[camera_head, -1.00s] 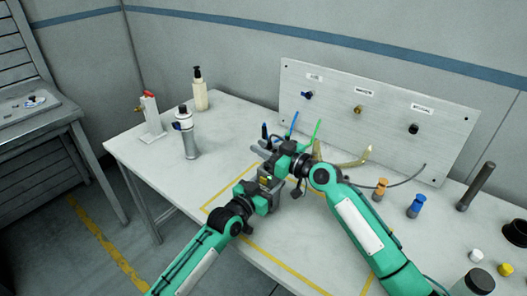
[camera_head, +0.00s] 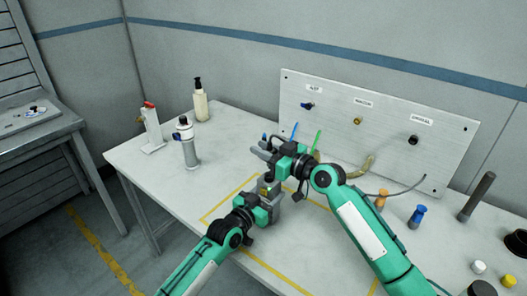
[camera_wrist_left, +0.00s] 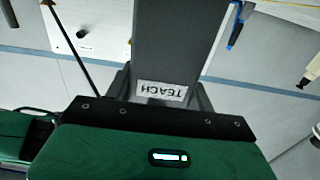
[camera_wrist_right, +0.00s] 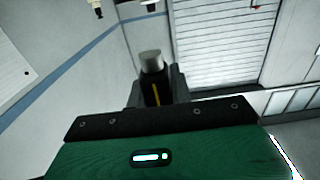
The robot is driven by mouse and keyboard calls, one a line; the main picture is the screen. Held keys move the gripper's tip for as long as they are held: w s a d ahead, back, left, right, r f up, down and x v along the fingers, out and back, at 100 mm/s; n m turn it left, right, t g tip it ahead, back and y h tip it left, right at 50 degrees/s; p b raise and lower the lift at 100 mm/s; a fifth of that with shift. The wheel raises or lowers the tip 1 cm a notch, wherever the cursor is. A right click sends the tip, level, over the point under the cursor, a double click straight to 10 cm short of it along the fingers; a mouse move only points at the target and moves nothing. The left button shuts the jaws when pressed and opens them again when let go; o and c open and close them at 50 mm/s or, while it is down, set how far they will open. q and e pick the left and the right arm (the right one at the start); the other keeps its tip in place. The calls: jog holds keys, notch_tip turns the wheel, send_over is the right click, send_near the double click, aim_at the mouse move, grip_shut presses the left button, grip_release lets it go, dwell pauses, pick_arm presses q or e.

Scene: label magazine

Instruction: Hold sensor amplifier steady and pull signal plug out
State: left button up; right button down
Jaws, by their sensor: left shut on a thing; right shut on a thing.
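The sensor amplifier is a grey box (camera_wrist_left: 180,45) with a TEACH label upside down in the left wrist view. My left gripper (camera_head: 268,194) is shut on it, above the yellow-marked area of the table. The signal plug (camera_wrist_right: 152,80) is dark with a yellow stripe and a silver end. It stands between the fingers of my right gripper (camera_head: 262,151), which is shut on it. The silver end is bare in the right wrist view, and the plug is apart from the amplifier. In the head view my right gripper is above and beyond my left; its fingers mostly hide the plug.
A panel (camera_head: 380,125) with labelled connectors stands at the back. A cable (camera_head: 398,191) runs from it behind my right arm. A white-grey bottle (camera_head: 188,145), a pump bottle (camera_head: 201,101) and a red-topped stand (camera_head: 151,128) are at left. Orange and blue pieces (camera_head: 417,215) stand at right.

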pick_arm(q)
jog(key=o, duration=1.2)
jog(key=shift+o, duration=0.2)
